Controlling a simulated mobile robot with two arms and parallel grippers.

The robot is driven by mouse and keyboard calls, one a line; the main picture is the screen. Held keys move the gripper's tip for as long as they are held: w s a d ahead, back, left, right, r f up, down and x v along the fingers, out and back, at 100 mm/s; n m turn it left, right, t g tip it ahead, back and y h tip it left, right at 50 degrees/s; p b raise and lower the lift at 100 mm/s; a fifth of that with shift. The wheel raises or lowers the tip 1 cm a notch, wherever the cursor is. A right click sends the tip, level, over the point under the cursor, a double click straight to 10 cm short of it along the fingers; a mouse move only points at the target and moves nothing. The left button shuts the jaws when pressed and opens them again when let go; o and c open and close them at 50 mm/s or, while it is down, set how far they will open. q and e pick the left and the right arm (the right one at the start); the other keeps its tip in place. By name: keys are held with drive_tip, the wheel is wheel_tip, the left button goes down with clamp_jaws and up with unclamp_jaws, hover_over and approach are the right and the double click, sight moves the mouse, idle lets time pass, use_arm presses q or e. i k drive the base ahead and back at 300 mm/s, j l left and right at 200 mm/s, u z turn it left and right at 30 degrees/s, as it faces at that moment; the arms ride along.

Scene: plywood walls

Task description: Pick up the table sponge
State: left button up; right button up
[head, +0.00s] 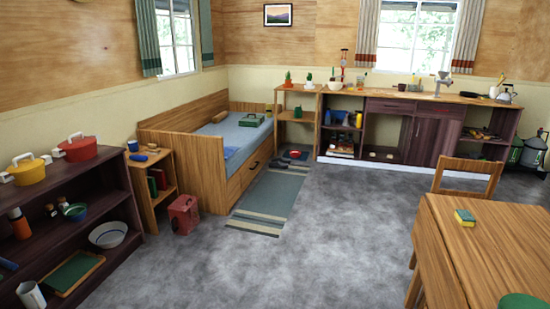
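The sponge (465,218) is yellow with a green layer. It lies on the wooden table (480,255) at the right, near the table's far left part. Nothing touches it. Neither of my grippers shows in the head view.
A green round thing (522,301) is partly cut off at the table's near edge. A wooden chair (468,170) stands behind the table. Grey floor (290,250) lies open left of the table. A dark shelf (75,215) with pots stands at the left, a bed (235,140) behind it.

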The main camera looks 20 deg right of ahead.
sight(464, 218)
drive_tip(key=i+l+z, duration=0.25)
drive_tip(key=i+z, duration=0.2)
drive_tip(key=i, duration=0.15)
drive_tip(key=i+z, duration=0.5)
drive_tip(key=i, duration=0.15)
drive_tip(key=i+j+z, duration=0.2)
drive_tip(key=i+z, duration=0.25)
drive_tip(key=i, duration=0.2)
